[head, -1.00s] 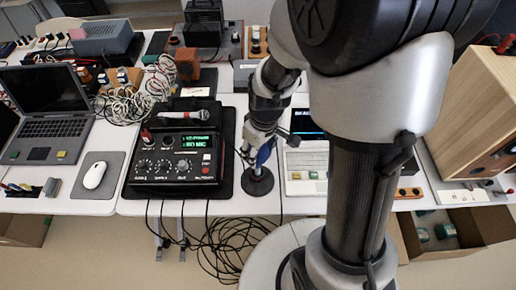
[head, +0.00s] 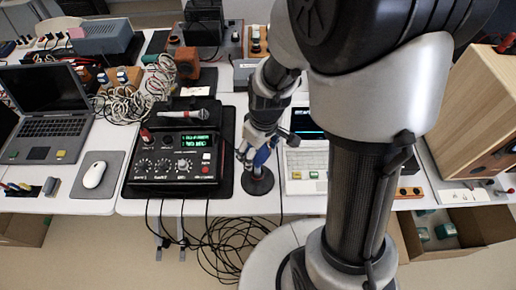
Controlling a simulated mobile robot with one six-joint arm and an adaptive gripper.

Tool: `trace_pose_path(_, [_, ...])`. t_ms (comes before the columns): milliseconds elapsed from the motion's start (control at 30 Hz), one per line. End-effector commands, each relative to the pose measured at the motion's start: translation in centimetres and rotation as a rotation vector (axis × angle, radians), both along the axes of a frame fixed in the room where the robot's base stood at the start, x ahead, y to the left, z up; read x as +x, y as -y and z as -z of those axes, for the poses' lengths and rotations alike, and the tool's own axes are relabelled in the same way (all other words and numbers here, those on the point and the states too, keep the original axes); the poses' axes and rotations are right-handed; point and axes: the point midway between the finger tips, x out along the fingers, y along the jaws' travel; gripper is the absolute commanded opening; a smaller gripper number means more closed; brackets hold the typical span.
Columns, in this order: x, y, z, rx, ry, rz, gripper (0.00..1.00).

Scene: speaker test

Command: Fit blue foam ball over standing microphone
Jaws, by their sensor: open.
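My gripper (head: 256,152) is open, just above and around the upper part of a small stand with a round black base (head: 258,184). A blue piece (head: 262,156), likely the foam ball, shows between or just behind the fingers, above the base. The fingers hide most of it, and I cannot tell whether it sits on the standing microphone. The microphone's head is hidden.
A black mixer (head: 176,165) with a green display and a lying microphone (head: 183,117) is left of the stand. A white device (head: 305,165) is close on its right. A mouse (head: 94,175) and laptop (head: 52,115) are further left. Cables hang below the table's front edge.

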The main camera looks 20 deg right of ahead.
Motion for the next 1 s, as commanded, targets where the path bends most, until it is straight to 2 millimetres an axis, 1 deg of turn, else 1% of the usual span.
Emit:
trace_pose_path(167, [0.0, 0.0, -0.3, 0.000, 0.002, 0.000, 0.72])
trace_pose_path(267, [0.0, 0.1, -1.4, 0.000, 0.004, 0.000, 0.72])
trace_pose_path(367, [-0.2, 0.2, -3.2, -0.001, 0.007, -0.001, 0.72])
trace_pose_path(600, [-0.8, 0.5, -8.4, -0.001, 0.007, -0.001, 0.72])
trace_pose_path(700, [-1.0, 0.6, -10.0, -0.001, 0.005, 0.000, 0.72])
trace_pose_path(900, [-1.3, 0.6, -11.9, -0.001, 0.005, 0.003, 0.72])
trace_pose_path(1000, [-2.1, 0.5, -13.1, -0.001, 0.021, 0.026, 0.72])
